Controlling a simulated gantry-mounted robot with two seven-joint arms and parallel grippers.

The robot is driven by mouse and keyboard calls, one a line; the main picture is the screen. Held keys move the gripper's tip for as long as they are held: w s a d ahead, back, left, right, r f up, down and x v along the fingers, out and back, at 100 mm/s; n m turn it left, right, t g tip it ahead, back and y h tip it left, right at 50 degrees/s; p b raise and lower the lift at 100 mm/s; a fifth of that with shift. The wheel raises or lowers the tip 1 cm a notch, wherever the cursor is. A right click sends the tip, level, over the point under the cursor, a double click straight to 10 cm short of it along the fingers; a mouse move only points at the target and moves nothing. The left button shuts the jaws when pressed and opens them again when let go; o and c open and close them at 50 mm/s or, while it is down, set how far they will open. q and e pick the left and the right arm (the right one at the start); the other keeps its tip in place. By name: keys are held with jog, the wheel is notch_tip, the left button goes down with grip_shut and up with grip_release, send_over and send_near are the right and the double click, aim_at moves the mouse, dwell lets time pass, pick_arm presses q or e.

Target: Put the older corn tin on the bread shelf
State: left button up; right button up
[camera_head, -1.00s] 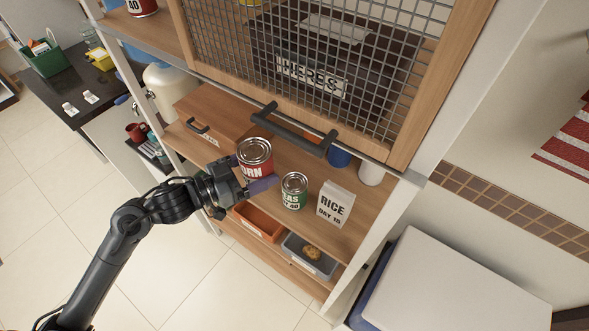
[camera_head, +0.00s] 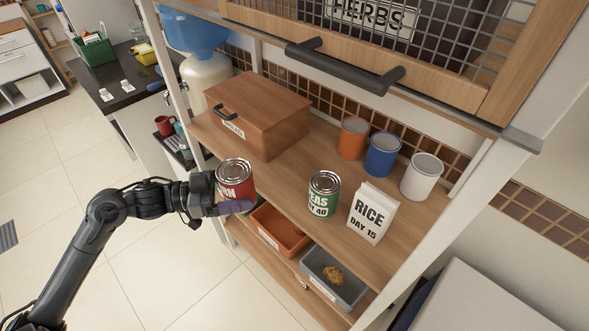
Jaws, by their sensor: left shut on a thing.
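A red tin with part of a label that reads like corn (camera_head: 236,176) is in my left gripper (camera_head: 222,196) at the front left edge of the middle shelf (camera_head: 285,185). The gripper is shut on it from the left and covers part of its label; I cannot tell whether the tin touches the shelf. No day number shows on it. A brown wooden box (camera_head: 262,112) with a handle and a small label, too small to read surely, stands behind it on the shelf. My right gripper is not in view.
On the same shelf stand a green peas tin (camera_head: 324,195), a white rice packet (camera_head: 373,213), and orange (camera_head: 353,138), blue (camera_head: 383,155) and white (camera_head: 421,176) cans. The mesh cabinet door (camera_head: 400,45) overhangs above. An orange bin (camera_head: 281,231) and a grey bin (camera_head: 333,280) sit below.

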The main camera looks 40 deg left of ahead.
pick_arm(q)
jog(key=w, duration=0.5)
jog(key=w+d+f+b, duration=0.1)
jog(key=w, duration=1)
jog(key=shift+d+f+b, duration=0.25)
jog(key=shift+d+b, duration=0.1)
jog(key=shift+s+f, duration=0.1)
jog(key=shift+f, duration=0.2)
notch_tip(320, 180, down, 4)
jog(key=shift+r+b, duration=0.1)
jog(key=shift+b, duration=0.4)
jog(key=shift+w+f, duration=0.4)
jog(key=shift+f, duration=0.1)
jog(key=shift+w, duration=0.15)
